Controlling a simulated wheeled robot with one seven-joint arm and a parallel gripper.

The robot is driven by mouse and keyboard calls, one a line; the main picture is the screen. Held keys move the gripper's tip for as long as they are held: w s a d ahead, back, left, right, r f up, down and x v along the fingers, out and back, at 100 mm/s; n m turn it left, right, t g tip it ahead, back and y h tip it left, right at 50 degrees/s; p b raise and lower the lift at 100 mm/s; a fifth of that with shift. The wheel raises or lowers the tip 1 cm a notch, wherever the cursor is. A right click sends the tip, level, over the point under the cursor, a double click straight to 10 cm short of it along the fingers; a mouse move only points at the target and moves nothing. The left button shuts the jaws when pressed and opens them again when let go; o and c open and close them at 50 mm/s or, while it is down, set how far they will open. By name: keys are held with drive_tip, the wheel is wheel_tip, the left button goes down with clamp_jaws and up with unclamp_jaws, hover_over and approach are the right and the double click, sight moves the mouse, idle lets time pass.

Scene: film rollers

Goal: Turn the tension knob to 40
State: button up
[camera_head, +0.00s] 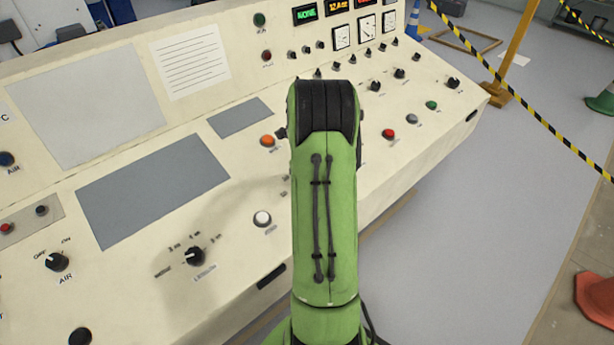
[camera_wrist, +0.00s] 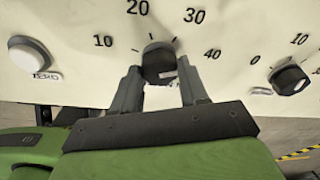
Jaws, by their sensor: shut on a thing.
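The black tension knob (camera_wrist: 158,62) sits in the middle of the wrist view, on a dial with the numbers 10, 20, 30 and 40 around it. My gripper (camera_wrist: 158,68) has one finger on the knob's left and one on its right, shut on it. A pale mark shows low on the knob's near side; I cannot tell for certain which number its pointer faces. In the head view my green arm covers the gripper and this knob.
A white button (camera_wrist: 32,60) is left of the dial and another black knob (camera_wrist: 288,78) is right of it. The cream console (camera_head: 120,285) carries several knobs and buttons. Striped tape (camera_head: 545,125) hangs over the floor on the right.

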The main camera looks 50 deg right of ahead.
drive_tip(key=shift+m, duration=0.5)
drive_tip(key=o, duration=1.1)
drive_tip(key=shift+c, duration=0.2)
wheel_tip(320, 180, up, 16)
drive_tip(key=p, duration=0.3)
drive_tip(key=shift+s+a+f, duration=0.15)
drive_tip(key=shift+s+a, duration=0.25)
drive_tip(key=shift+a, duration=0.05)
